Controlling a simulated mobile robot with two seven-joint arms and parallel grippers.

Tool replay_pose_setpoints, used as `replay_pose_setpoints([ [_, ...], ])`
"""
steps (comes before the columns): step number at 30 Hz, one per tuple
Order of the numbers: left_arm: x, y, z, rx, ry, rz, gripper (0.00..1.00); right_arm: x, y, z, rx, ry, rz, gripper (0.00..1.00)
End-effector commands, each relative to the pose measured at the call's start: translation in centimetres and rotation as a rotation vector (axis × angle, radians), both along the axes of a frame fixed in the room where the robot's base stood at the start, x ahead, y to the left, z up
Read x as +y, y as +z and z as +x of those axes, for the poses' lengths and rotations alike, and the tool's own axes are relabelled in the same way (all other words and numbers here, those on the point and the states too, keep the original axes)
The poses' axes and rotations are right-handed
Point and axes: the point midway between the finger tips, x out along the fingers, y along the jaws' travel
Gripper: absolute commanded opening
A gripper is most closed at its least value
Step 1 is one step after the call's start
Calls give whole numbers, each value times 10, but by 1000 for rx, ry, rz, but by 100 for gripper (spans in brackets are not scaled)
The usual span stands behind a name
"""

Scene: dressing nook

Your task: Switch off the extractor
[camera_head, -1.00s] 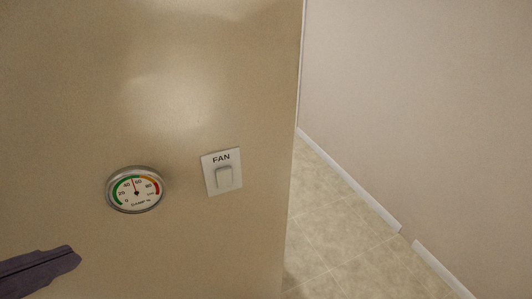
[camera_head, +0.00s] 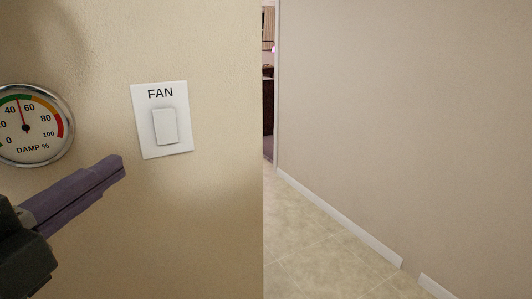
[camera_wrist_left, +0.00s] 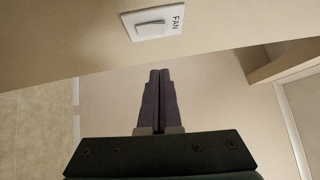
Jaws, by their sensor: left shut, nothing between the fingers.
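A white wall plate marked FAN (camera_head: 147,120) with a white rocker switch (camera_head: 166,127) is on the beige wall in the head view. The plate also shows at the top of the left wrist view (camera_wrist_left: 170,14), with its rocker (camera_wrist_left: 150,28). My left gripper (camera_head: 120,165) is shut and empty, its purple-grey fingers together. In the head view its tips are just left of and below the plate, apart from the rocker. In the left wrist view the closed fingers (camera_wrist_left: 159,73) point up toward the plate. My right gripper is not in view.
A round damp gauge (camera_head: 28,126) hangs on the wall left of the plate, close above my left gripper. The wall ends right of the plate. Beyond it are a tiled floor (camera_head: 325,245) and another bare wall (camera_head: 400,120) with a white skirting board.

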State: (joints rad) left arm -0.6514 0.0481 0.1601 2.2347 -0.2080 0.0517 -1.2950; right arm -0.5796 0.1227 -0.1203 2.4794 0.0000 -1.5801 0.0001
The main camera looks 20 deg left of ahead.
Motion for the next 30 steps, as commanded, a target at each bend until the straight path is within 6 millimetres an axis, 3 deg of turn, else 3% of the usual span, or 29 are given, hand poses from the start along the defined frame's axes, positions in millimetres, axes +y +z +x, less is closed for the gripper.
replay_pose_setpoints([
  [12, 0, -2, 0, -13, -2, 20, 0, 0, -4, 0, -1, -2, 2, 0],
  [17, 1, 0, 8, -15, -2, 19, 0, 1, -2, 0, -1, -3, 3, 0],
  [30, 7, 8, 91, -15, -2, 19, 0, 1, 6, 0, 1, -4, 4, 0],
])
